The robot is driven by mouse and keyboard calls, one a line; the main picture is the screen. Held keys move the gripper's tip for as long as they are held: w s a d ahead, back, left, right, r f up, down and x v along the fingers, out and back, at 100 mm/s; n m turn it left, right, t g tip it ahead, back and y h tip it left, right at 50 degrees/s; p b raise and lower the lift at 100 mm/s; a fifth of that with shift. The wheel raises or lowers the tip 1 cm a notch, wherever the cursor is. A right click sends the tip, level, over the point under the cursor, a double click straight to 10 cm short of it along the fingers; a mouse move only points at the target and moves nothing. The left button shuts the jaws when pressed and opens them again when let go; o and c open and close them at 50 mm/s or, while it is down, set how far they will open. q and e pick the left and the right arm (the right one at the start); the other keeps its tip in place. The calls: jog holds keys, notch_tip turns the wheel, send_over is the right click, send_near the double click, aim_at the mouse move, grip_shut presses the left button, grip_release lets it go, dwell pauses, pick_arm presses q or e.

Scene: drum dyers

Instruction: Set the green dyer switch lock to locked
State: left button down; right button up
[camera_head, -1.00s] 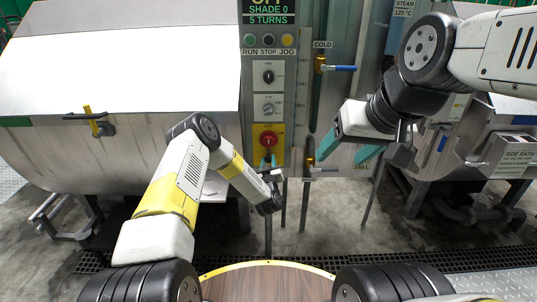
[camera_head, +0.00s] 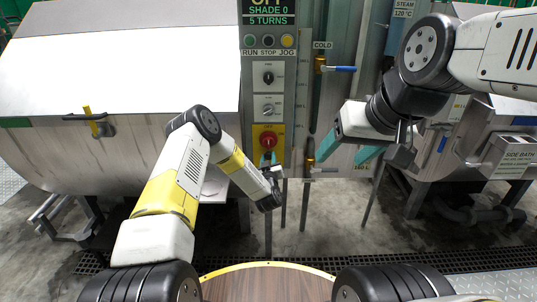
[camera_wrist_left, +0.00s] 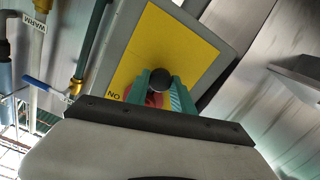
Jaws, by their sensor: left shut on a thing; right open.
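The switch lock is a yellow plate (camera_head: 281,134) with a red rotary switch (camera_head: 267,141), low on the grey control panel. The yellow plate (camera_wrist_left: 158,40) fills the top middle of the left wrist view. My left gripper (camera_head: 268,161) is just below the red switch, at the plate's lower part. In the left wrist view, its teal fingers (camera_wrist_left: 160,84) are shut on a dark round knob (camera_wrist_left: 160,79), with some red behind it. The fingers hide the lower part of the switch. My right gripper (camera_head: 352,156) is open and empty, right of the panel.
The grey panel (camera_head: 289,85) also has two smaller knobs and a row of buttons above. Blue-handled valves (camera_head: 338,69) are on the pipes to its right. A large steel drum (camera_head: 60,150) stands left and a side bath (camera_head: 510,160) right.

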pick_arm(q)
jog(key=shift+r, duration=0.15)
jog(key=c, duration=1.1)
grip_release()
jog(key=s, duration=0.8)
jog(key=shift+w+r, duration=0.1)
